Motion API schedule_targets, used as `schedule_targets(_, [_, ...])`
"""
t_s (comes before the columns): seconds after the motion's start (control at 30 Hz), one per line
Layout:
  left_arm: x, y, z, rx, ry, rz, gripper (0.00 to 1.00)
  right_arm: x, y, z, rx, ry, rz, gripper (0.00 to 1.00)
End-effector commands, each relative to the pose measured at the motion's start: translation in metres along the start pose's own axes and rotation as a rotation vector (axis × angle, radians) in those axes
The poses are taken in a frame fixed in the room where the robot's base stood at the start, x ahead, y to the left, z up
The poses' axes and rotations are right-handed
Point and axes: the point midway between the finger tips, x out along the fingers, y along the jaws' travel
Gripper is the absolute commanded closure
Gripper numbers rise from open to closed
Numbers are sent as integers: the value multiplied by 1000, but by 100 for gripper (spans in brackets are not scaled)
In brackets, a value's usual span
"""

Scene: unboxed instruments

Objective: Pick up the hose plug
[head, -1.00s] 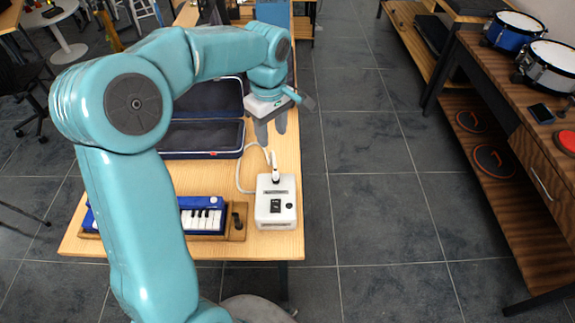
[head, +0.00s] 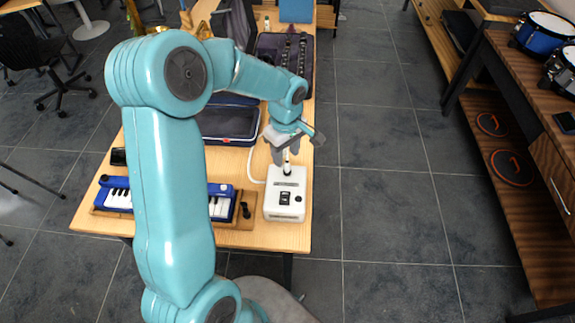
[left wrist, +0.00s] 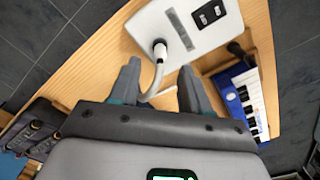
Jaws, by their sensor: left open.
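The hose plug (head: 287,168) stands upright in the top of a white box (head: 285,205) at the table's right edge. A pale hose (head: 252,165) curves beside it. In the left wrist view the plug (left wrist: 160,50) is a light ring with a grey hose bending from it toward me. My left gripper (head: 284,157) is open, its fingers pointing down just above and around the plug's upper part. In the left wrist view the hose runs between the two fingers (left wrist: 160,68), and the plug lies just beyond the tips. Whether a finger touches it I cannot tell. My right gripper is out of view.
A blue keyboard instrument (head: 222,197) lies in a wooden holder left of the box, with a small black piece (head: 245,210) between them. An open dark case (head: 228,125) lies behind. Tiled floor (head: 380,200) is clear on the right, before a drum shelf.

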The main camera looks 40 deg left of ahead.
Motion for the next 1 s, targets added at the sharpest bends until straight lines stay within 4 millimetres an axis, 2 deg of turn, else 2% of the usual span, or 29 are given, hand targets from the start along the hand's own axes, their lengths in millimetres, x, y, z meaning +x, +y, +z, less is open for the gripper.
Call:
schedule_targets(0.2, [33,1,4,0,-2,-3,53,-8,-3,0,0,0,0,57])
schedule_targets(0.5, [40,2,3,0,-1,0,53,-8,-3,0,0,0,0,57])
schedule_targets(0.63, [40,3,3,0,-1,0,95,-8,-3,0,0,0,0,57])
schedule_targets(0.67, [40,3,3,0,-1,0,100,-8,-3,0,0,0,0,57])
schedule_targets(1.0, [39,3,3,0,-1,0,100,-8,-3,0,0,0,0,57])
